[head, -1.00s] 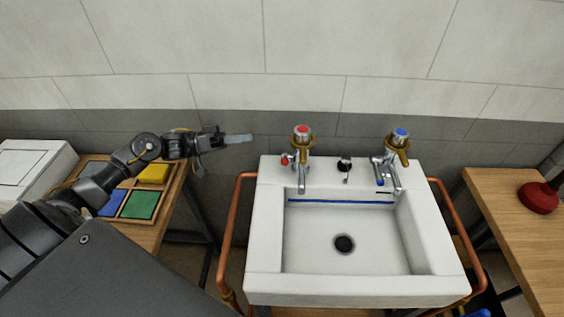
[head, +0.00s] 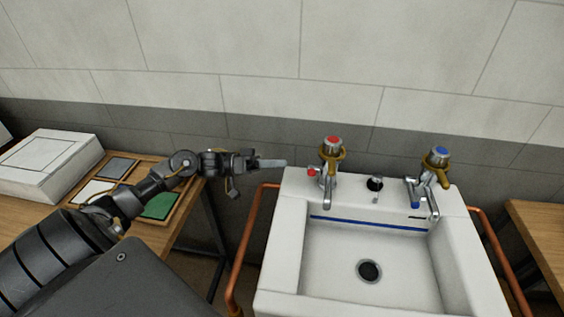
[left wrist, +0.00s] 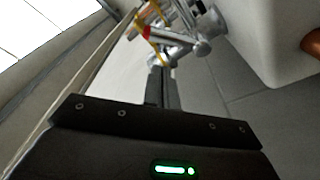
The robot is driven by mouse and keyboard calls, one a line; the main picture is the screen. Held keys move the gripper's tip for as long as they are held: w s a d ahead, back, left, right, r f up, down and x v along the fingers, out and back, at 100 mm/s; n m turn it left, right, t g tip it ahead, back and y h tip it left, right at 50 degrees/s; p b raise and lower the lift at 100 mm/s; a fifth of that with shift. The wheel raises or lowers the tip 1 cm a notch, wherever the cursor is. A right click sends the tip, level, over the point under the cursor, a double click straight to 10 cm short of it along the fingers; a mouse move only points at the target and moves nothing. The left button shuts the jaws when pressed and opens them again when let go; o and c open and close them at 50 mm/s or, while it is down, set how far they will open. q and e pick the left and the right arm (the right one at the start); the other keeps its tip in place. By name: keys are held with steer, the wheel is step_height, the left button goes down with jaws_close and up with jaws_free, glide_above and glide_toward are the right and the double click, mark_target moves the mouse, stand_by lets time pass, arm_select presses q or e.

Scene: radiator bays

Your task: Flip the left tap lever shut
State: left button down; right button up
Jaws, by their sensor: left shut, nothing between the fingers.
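The left tap (head: 329,184) stands at the back left of the white sink. It is chrome with a red cap and a brass-coloured collar. A small red-ended lever (head: 311,172) sticks out on its left side. My left gripper (head: 284,163) is shut and empty, its pale fingertips pointing right just left of this lever; I cannot tell whether they touch. In the left wrist view the shut fingers (left wrist: 160,92) point toward the chrome tap (left wrist: 184,47), which has red and yellow parts. My right gripper is not in view.
The white sink (head: 276,245) has a second tap (head: 435,168) with a blue cap at its back right. A black plug (head: 374,184) sits between the taps. Copper pipes (head: 246,245) flank the sink. A tiled wall is close behind. A wooden bench (head: 155,240) with a tray is at left.

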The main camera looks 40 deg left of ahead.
mark_target(314, 171)
arm_select(q)
steer(key=p+x, duration=0.1)
steer(key=x, duration=0.7)
